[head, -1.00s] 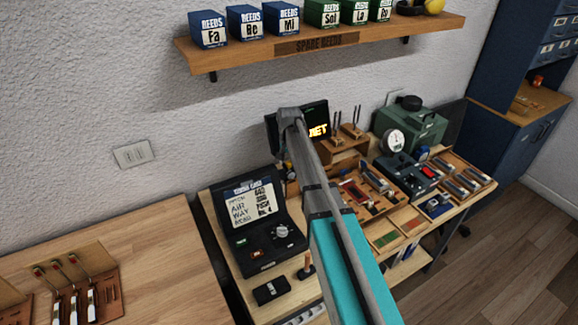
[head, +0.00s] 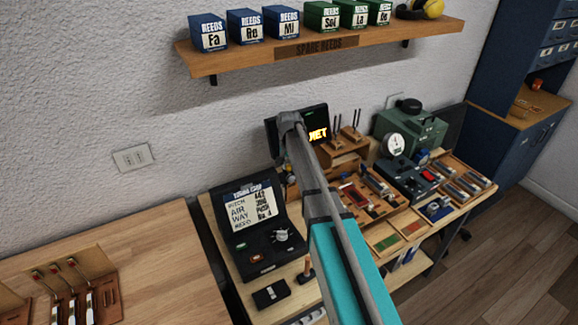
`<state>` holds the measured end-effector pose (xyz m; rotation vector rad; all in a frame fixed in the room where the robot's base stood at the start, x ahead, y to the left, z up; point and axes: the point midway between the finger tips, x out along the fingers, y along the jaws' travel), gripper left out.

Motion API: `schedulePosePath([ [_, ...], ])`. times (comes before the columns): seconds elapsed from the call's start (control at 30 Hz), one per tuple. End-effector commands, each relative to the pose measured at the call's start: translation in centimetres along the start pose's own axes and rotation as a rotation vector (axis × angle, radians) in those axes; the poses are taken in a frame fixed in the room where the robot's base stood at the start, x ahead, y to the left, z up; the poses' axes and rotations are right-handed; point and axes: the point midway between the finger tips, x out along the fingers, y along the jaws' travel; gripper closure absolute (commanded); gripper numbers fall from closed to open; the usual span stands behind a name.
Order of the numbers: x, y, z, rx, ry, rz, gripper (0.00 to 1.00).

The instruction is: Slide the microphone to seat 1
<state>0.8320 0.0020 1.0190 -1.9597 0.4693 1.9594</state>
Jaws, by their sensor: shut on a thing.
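My grey and teal arm reaches from the bottom right up to the bench in front of the wall. Its far end bends down in front of a dark display (head: 317,123) with lit orange letters, partly covered and only "NET" readable. My gripper is hidden behind my own arm, so its fingers cannot be seen. I cannot make out the microphone or seat 1. Small coloured parts show just below the arm's bend, too small to name.
A black tuning case (head: 262,250) with a card and knob stands left of the arm. A small black box (head: 271,293) lies in front of it. Wooden trays of parts and a green machine (head: 412,128) crowd the right. A shelf (head: 330,45) with reed boxes hangs above.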

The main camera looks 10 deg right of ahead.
Motion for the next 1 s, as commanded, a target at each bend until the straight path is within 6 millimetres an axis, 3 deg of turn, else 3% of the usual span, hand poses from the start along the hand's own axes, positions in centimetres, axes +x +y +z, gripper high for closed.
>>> schedulePosePath([
  [0.27,0.0,1.2,-1.4,0.002,0.0,0.0,1.0],
  [0.7,0.0,6.9,-7.1,0.002,0.0,0.0,1.0],
  [1.0,0.0,7.5,-7.5,0.001,0.0,0.0,1.0],
])
